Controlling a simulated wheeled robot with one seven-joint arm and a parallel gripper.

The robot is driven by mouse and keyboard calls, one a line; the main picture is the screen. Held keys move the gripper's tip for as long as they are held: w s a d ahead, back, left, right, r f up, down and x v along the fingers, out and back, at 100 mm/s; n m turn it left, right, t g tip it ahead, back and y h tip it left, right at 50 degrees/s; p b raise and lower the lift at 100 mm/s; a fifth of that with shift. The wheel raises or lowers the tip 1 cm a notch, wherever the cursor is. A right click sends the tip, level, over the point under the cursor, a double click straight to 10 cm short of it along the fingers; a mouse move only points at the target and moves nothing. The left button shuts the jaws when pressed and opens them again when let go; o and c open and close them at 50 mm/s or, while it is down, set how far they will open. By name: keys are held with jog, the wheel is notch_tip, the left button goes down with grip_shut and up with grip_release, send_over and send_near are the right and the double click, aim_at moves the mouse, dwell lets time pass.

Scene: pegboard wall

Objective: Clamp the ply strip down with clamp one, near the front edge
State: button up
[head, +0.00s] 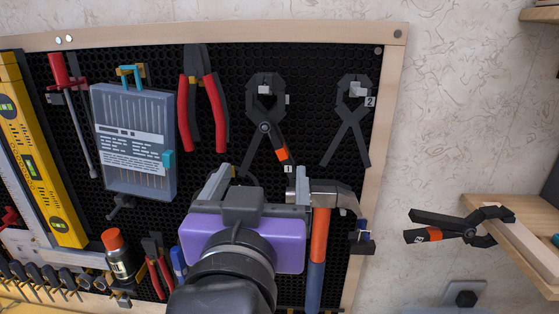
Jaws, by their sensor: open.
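Clamp one (264,127), black with an orange band on one handle and a "1" label beside it, hangs on the pegboard, handles down. My gripper (257,178), purple with grey fingers, is open just below its handles. The fingers are apart with nothing seen held between them; whether they touch the clamp cannot be told. The pale ply strip (521,241) lies on a wooden ledge (484,206) at the right. Another black clamp (455,227) with an orange band has its jaws at the strip's end. Its label is too small to read.
A clamp labelled 2 (349,120) hangs to the right of clamp one. A hammer (319,232) hangs close to my gripper's right finger. Red pliers (203,100) and a clear case (135,140) hang left. Bare wall (415,150) separates pegboard and ledge.

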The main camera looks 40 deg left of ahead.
aim_at(268, 140)
jog(key=shift+x, duration=2.75)
grip_shut()
jog(key=shift+r, duration=0.15)
jog(key=shift+r+p, duration=0.95)
